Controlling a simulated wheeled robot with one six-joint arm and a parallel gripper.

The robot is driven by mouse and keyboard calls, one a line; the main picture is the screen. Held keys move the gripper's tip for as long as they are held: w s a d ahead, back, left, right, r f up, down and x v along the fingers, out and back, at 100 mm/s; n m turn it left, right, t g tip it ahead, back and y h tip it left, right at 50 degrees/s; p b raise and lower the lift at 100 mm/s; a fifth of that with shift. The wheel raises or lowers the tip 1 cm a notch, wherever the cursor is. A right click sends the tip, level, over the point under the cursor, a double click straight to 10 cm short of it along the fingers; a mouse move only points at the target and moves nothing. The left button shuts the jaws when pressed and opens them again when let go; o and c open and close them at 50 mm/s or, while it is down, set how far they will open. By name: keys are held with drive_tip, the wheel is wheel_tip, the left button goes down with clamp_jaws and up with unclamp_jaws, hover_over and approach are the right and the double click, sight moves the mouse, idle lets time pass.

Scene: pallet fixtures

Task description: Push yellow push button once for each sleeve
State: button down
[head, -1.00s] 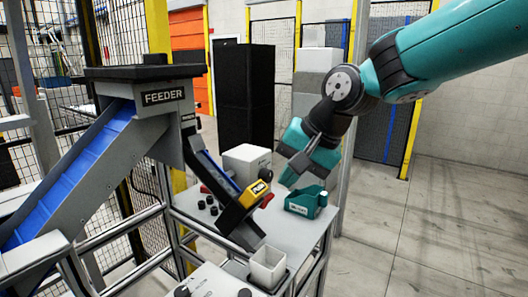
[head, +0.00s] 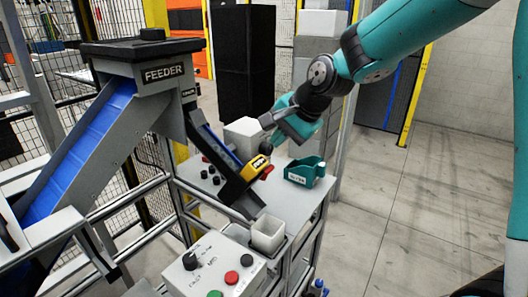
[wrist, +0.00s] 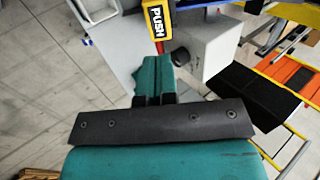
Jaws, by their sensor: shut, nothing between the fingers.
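The yellow push button housing (head: 256,167), marked PUSH, sits on the lower part of the dark chute below the feeder. It also shows at the top of the wrist view (wrist: 157,24), ahead of my gripper. Several small black sleeves (head: 212,172) stand on the grey table left of the chute. My gripper (head: 267,121) is shut and empty, raised above and behind the yellow housing near a white box. It appears apart from the button. Whether sleeves lie inside the chute is too small to tell.
The white box (head: 243,135) stands behind the chute. A teal bin (head: 302,174) lies right of it, and a white square cup (head: 267,236) stands at the chute's end. A control box (head: 212,272) with coloured buttons is in front. Floor at right is clear.

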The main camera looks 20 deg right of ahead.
sight(260, 162)
drive_tip(key=p+x, duration=0.2)
drive_tip(key=x, duration=0.5)
drive_tip(key=shift+w+a+f, duration=0.1)
drive_tip(key=shift+f, duration=0.1)
drive_tip(key=shift+f, duration=0.1)
drive_tip(key=b+x, duration=0.3)
drive_tip(key=x, duration=0.2)
drive_tip(key=shift+f, duration=0.15)
idle(0.6)
drive_tip(key=shift+s+r+p, duration=0.2)
drive_tip(key=shift+r+p, duration=0.05)
drive_tip(key=shift+p, duration=0.05)
drive_tip(key=b+v, duration=0.1)
drive_tip(key=v, duration=1.3)
drive_tip(key=shift+w, duration=0.2)
